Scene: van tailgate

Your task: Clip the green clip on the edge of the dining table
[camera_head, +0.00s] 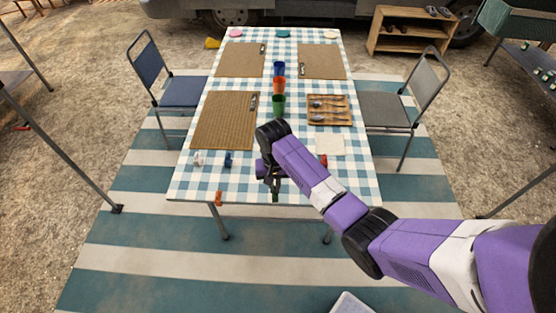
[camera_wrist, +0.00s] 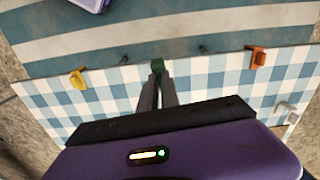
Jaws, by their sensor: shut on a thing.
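The dining table (camera_head: 348,188) has a blue and white checked cloth, and its near edge runs across the wrist view (camera_wrist: 110,82). My gripper (camera_head: 272,184) is over this near edge, left of my forearm. Its fingers (camera_wrist: 157,76) are close together, shut on the green clip (camera_wrist: 157,66). The clip overlaps the edge line in the wrist view; in the head view the green clip (camera_head: 275,197) shows just above the edge. I cannot tell whether its jaws are around the edge or only above it.
An orange clip (camera_head: 218,198) and a yellow clip (camera_wrist: 77,80) sit on the near edge, either side of my gripper. White (camera_head: 197,158), blue (camera_head: 228,160) and red (camera_head: 323,161) clips lie on the cloth. Placemats, cups (camera_head: 279,105) and a cutlery tray (camera_head: 329,122) stand farther back.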

